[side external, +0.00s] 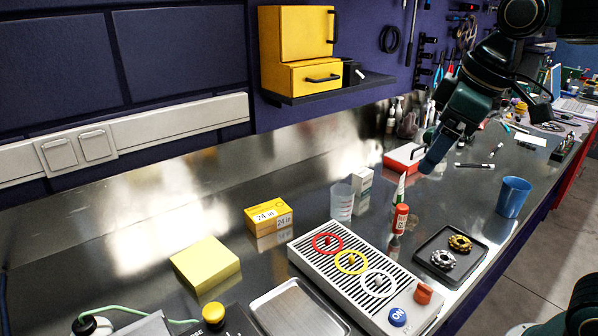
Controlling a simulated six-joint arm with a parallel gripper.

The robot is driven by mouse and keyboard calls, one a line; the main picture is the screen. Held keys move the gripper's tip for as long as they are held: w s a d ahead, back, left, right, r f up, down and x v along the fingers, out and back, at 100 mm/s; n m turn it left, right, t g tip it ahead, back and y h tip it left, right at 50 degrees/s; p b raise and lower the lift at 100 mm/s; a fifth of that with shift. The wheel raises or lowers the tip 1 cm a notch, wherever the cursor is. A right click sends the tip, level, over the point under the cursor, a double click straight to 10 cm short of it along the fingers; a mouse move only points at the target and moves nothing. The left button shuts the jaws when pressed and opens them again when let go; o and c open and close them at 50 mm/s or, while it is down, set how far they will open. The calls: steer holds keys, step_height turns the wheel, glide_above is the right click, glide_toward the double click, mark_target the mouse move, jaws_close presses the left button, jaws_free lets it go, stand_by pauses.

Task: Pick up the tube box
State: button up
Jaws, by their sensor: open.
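The tube box is most likely the small orange-yellow box (266,217) with white "24 in" labels. It sits flat on the steel bench left of the middle, with nothing touching it. My gripper (424,161) is at the upper right, high and well to the right of this box. Its jaws are open and it points down, near a red and white box (404,158) at the back of the bench. I see nothing between the jaws. The gripper partly covers the view of the bench behind it.
A clear measuring cup (342,203) and a white carton (362,181) stand right of the tube box. In front are a yellow block (205,264) and a slatted tray with colored rings (340,275).

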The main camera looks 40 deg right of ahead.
steer(key=w+a+r+n+g, duration=0.1)
steer(key=w+a+n, duration=0.2)
steer(key=w, duration=0.7)
steer(key=n+g, duration=0.3)
steer(key=n, duration=0.6)
glide_above(268, 210)
step_height(268, 210, down, 12)
steer(key=shift+s, duration=0.15)
steer(key=shift+f, duration=0.15)
steer(key=shift+f, duration=4.25)
steer(key=shift+f, duration=0.15)
steer(key=shift+f, duration=2.45)
steer(key=shift+c, duration=0.4)
